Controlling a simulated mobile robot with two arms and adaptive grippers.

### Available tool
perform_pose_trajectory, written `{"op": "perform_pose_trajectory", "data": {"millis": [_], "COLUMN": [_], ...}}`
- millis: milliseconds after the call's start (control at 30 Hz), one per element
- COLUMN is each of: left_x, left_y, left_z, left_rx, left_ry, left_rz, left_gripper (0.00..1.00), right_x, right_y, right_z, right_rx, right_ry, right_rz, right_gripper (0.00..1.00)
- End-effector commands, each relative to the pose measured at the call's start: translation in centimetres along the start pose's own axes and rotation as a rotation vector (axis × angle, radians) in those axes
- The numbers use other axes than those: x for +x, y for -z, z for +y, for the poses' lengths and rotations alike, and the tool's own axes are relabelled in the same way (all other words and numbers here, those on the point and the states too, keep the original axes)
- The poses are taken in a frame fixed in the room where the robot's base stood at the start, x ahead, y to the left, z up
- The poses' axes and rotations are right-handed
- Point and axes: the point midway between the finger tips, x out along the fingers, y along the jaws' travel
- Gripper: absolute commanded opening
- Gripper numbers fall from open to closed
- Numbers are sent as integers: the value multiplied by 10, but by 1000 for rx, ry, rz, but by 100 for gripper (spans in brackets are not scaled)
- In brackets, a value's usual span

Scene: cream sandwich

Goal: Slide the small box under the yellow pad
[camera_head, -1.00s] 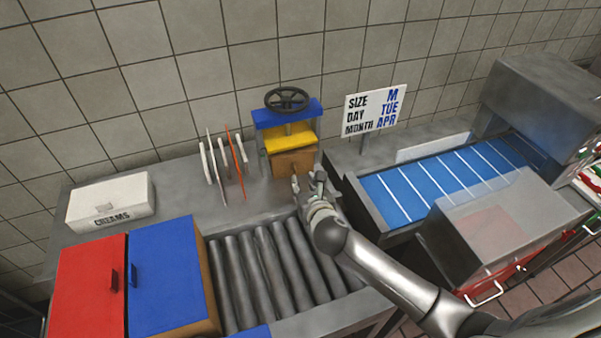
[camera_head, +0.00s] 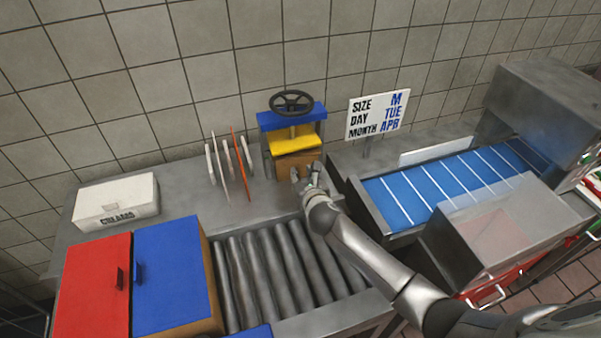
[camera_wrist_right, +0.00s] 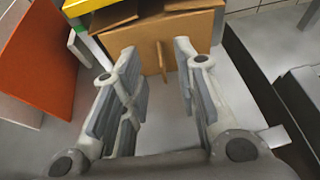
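The small brown box (camera_head: 287,168) stands at the foot of the blue-framed press, below the yellow pad (camera_head: 294,144). Its front panel with an upright handle fills the top of the right wrist view (camera_wrist_right: 135,55). A bit of the yellow pad shows at the top left there (camera_wrist_right: 78,6). How far the box reaches under the pad is hard to tell. My right gripper (camera_head: 306,174) is just in front of the box. In the wrist view its fingers (camera_wrist_right: 158,65) are spread apart, with the handle in the gap between them and not clamped. My left gripper is not seen.
The press has a black handwheel (camera_head: 291,102) on top. A rack with upright discs and an orange plate (camera_head: 240,165) stands close on its left. Rollers (camera_head: 270,275) lie in front. A blue conveyor (camera_head: 420,190) is at the right, a white creams box (camera_head: 115,200) at far left.

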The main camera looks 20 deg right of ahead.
Motion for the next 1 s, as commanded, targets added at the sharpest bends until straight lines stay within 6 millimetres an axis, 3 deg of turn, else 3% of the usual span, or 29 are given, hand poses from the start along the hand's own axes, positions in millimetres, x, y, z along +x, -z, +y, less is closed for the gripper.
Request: {"op": "perform_pose_trajectory", "data": {"millis": [300,700,933,1000], "left_x": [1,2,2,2], "left_y": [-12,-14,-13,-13], "left_z": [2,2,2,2], "left_rx": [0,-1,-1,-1], "left_ry": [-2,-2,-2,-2], "left_rz": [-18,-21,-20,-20], "left_gripper": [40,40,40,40], "right_x": [30,34,34,34], "right_y": [0,0,0,0], "right_z": [0,0,0,0], "right_rx": [0,0,0,0], "right_ry": [0,-1,-1,-1], "right_rz": [-1,0,0,0], "right_gripper": [29,29,0,0]}}
